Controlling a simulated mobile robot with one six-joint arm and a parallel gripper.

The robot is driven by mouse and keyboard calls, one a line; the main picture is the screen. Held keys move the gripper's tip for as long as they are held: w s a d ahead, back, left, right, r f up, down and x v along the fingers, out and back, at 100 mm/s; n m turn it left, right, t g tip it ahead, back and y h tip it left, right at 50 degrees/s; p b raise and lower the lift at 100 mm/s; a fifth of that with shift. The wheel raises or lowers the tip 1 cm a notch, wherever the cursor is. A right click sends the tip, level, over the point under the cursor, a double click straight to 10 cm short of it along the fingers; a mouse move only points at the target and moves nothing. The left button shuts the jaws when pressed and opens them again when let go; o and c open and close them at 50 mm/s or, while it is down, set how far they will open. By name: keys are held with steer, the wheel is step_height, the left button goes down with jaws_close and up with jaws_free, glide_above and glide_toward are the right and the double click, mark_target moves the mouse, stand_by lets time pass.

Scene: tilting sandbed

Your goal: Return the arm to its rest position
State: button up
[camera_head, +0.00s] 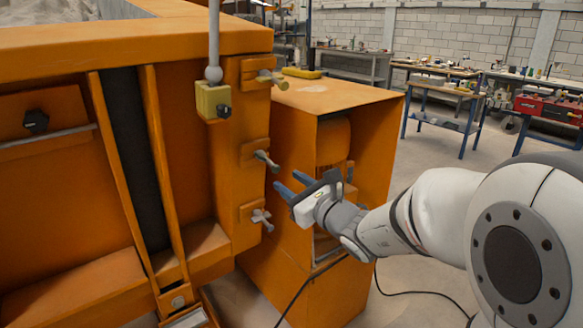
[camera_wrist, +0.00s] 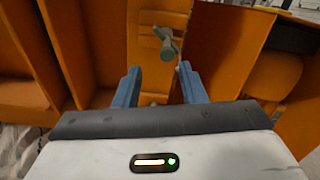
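My gripper (camera_head: 290,183) is in front of the orange machine's corner post, with its two blue fingers spread apart and nothing between them. In the wrist view my gripper (camera_wrist: 160,88) is open, and a grey metal clamp handle (camera_wrist: 166,44) shows beyond and between the fingertips. In the head view the middle clamp handle (camera_head: 265,159) and the lower clamp handle (camera_head: 262,218) are just left of the fingers, apart from them as far as I can tell. My white arm reaches in from the right.
The orange sandbed frame (camera_head: 150,42) fills the left. An open-fronted orange cabinet (camera_head: 340,96) stands close behind my gripper. An upper clamp handle (camera_head: 272,80) and a yellow block (camera_head: 212,101) on a rod are above. A black cable (camera_head: 305,285) hangs low. Workbenches (camera_head: 448,92) stand farther back, across open floor.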

steer(key=s+a+f+n+g, duration=0.1)
steer(key=s+f+n+g, duration=0.35)
steer(key=s+n, duration=0.35)
steer(key=s+a+f+n+g, duration=0.2)
steer(key=s+f+n+g, duration=0.1)
steer(key=s+n+g, duration=0.4)
steer(key=s+d+f+n+h, duration=0.2)
steer(key=s+d+n+h, duration=0.3)
steer(key=d, duration=0.3)
steer(key=s+d+f+n+h, duration=0.3)
steer(key=s+d+n+h, duration=0.2)
steer(key=d, duration=0.4)
steer(key=shift+n+h, duration=0.5)
steer(key=shift+n, duration=0.1)
